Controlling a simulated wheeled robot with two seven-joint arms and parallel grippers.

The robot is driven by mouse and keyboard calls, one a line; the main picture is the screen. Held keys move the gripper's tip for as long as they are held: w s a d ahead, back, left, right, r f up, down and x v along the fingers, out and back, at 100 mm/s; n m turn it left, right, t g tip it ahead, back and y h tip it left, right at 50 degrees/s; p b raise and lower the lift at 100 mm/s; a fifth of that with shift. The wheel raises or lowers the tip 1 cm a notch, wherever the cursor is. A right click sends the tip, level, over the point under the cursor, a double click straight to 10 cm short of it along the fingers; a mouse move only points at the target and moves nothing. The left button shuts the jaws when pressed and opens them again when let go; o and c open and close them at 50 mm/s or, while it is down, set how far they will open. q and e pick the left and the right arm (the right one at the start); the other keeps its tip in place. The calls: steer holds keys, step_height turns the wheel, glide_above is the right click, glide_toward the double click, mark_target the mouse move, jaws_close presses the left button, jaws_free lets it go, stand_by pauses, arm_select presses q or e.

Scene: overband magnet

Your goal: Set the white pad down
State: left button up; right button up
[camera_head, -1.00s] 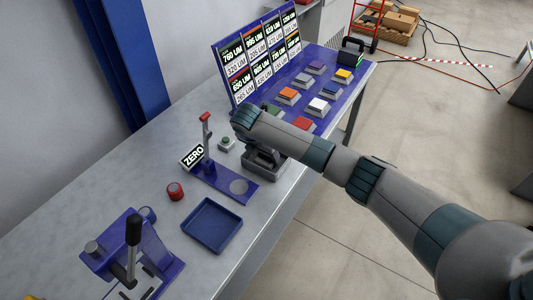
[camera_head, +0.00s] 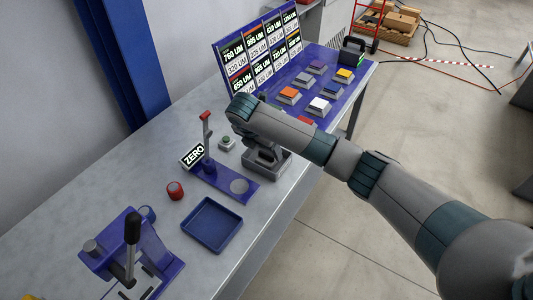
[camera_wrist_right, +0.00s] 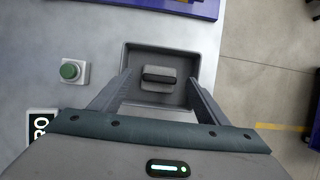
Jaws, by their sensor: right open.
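A pad with a white top (camera_head: 319,106) sits on a pale base in the near row of the blue board (camera_head: 350,88), in the head view. My right gripper (camera_head: 266,158) is over a grey open tray (camera_head: 286,164) on the bench. In the right wrist view its fingers (camera_wrist_right: 159,88) are spread apart over the tray (camera_wrist_right: 206,64). A small grey block with a dark top (camera_wrist_right: 158,75) lies in the tray between the fingertips, apart from both. I cannot tell whether this block is a pad. My left gripper is not in view.
A green button (camera_wrist_right: 70,71) is left of the tray in the wrist view. A ZERO sign (camera_head: 192,155), a red lever (camera_head: 206,125), a red knob (camera_head: 175,190), an empty blue tray (camera_head: 212,225) and a blue press (camera_head: 130,255) stand along the bench (camera_head: 100,190).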

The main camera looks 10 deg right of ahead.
steer(key=b+v, duration=0.1)
steer(key=v, duration=0.7)
stand_by(0.5)
